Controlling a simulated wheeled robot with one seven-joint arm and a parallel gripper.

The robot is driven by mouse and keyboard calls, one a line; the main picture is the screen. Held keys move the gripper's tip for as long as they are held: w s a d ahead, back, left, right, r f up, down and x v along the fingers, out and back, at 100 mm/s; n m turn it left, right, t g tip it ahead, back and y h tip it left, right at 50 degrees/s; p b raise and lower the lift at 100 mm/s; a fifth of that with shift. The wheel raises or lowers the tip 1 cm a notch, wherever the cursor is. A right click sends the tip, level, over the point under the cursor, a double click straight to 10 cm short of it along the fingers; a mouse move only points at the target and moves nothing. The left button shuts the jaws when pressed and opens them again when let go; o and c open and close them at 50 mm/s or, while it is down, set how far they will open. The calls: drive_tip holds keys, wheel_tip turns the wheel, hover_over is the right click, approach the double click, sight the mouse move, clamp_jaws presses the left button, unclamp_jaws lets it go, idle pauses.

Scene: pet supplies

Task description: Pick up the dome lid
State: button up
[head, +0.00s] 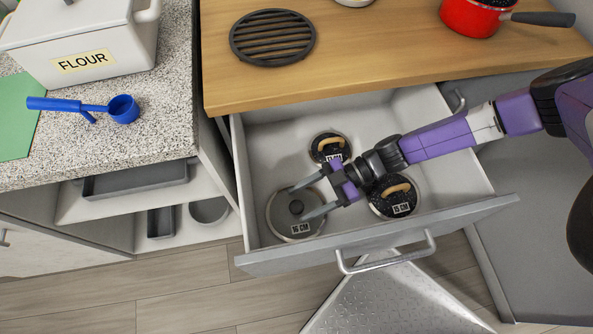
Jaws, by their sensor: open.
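Three round lids lie in the open drawer. A grey-green lid with a dark round knob and a "16 CM" label (294,227) is at the drawer's front left; its rounded look suggests the dome lid, but its height is hard to judge from above. My gripper (298,202) is open over this lid, with the knob showing between its fingertips. I cannot tell whether the fingers touch it. A black speckled lid with a wooden handle (328,140) is behind the gripper, its label partly hidden. A similar lid marked "16 CM" (401,208) is to the right, partly under my arm.
The drawer (375,250) is pulled out, with walls around the lids. Above it, a wooden counter (360,55) holds a black trivet (272,37) and a red pot (470,17). A flour bin (80,62) and blue scoop (123,108) are on the left counter.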

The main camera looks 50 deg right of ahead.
sight(286, 214)
drive_tip(key=shift+x, duration=2.7)
drive_tip(key=shift+s, duration=0.1)
clamp_jaws()
